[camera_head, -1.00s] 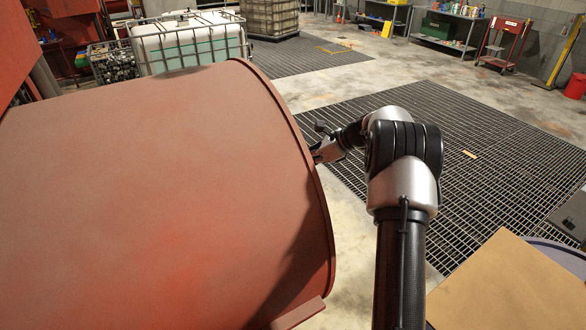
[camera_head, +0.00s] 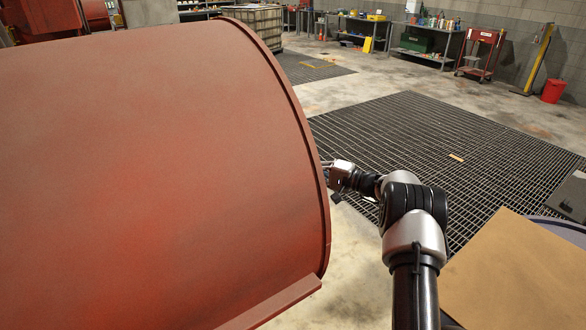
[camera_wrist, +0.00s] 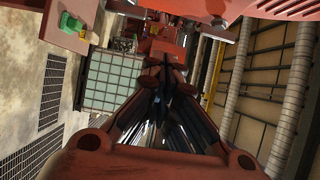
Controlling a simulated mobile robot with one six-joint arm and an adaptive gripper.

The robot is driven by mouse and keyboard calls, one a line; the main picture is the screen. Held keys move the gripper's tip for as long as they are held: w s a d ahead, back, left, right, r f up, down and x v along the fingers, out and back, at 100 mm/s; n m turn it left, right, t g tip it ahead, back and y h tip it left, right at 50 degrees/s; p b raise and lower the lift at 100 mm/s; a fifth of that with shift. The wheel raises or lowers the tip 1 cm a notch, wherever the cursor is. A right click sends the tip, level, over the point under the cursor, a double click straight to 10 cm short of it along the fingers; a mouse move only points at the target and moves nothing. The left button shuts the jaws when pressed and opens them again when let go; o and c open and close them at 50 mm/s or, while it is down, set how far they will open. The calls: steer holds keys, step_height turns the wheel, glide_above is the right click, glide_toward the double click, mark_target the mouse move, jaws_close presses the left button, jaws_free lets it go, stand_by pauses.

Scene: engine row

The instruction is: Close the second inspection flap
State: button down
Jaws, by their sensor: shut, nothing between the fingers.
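A large red curved casing (camera_head: 160,170) with a raised rim fills the left of the head view. My gripper (camera_head: 326,166) is at the right edge of this rim, its fingertips close to it; I cannot tell whether they touch. In the wrist view my gripper (camera_wrist: 165,76) shows with its fingers together and nothing between them. Red parts (camera_wrist: 285,8) show at the top of that view, beyond the fingers. I cannot make out an inspection flap clearly in either view; the casing's far side is hidden in the head view.
A dark floor grating (camera_head: 440,140) lies right of the casing. A tan board (camera_head: 520,270) is at the lower right. A red trolley (camera_head: 478,52), a red bucket (camera_head: 554,88) and shelves (camera_head: 420,42) stand at the back. A caged tank (camera_wrist: 112,85) shows in the wrist view.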

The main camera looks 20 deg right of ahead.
steer(key=s+a+b+x, duration=0.2)
steer(key=x, duration=1)
steer(key=shift+f, duration=0.1)
